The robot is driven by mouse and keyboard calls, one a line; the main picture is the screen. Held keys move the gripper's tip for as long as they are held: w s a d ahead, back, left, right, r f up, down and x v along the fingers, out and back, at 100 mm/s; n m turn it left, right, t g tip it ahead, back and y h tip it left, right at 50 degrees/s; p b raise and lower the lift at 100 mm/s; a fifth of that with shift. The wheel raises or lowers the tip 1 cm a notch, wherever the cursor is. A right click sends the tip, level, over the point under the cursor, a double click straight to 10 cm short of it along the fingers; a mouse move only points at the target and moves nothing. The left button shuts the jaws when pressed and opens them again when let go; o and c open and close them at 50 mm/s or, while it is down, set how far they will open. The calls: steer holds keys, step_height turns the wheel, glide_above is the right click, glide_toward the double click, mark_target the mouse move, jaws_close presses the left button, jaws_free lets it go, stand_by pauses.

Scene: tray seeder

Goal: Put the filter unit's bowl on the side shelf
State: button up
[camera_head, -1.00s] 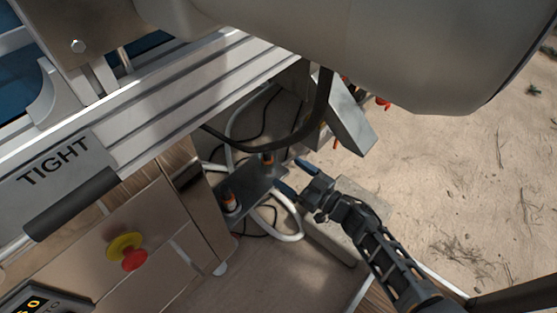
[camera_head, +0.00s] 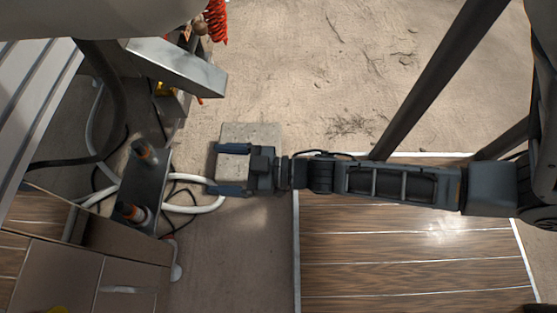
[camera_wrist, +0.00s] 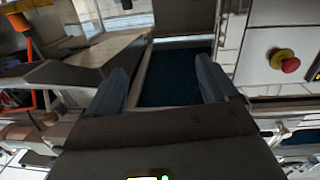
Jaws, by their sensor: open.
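My gripper (camera_head: 215,169) is open and empty in the head view, its two fingers pointing left toward a dark metal plate (camera_head: 152,183) with a clear gap between. Two short dark fittings with orange-brown bands, an upper one (camera_head: 146,151) and a lower one (camera_head: 132,212), stand on that plate. I cannot tell whether the plate is the side shelf. I cannot make out the filter unit's bowl for certain in either view. In the wrist view my gripper (camera_wrist: 160,70) has its fingers spread with nothing held between them; a dark blue surface shows beyond.
A slanted metal bracket (camera_head: 178,68) and a red coiled hose (camera_head: 216,22) are above left of my gripper. Pale hoses (camera_head: 195,209) loop beside the plate. A concrete block (camera_head: 252,134) lies below the gripper. The wrist view shows a red button (camera_wrist: 290,65). Sandy ground is open at upper right.

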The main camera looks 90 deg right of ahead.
steer(key=s+a+r+g, duration=0.1)
steer(key=s+a+r, duration=0.2)
steer(key=s+r, duration=0.2)
steer(key=s+a+r+g+y, duration=0.1)
steer(key=s+a+r, duration=0.3)
steer(key=r, duration=0.7)
steer(key=shift+s+g, duration=0.4)
steer(key=shift+s, duration=0.85)
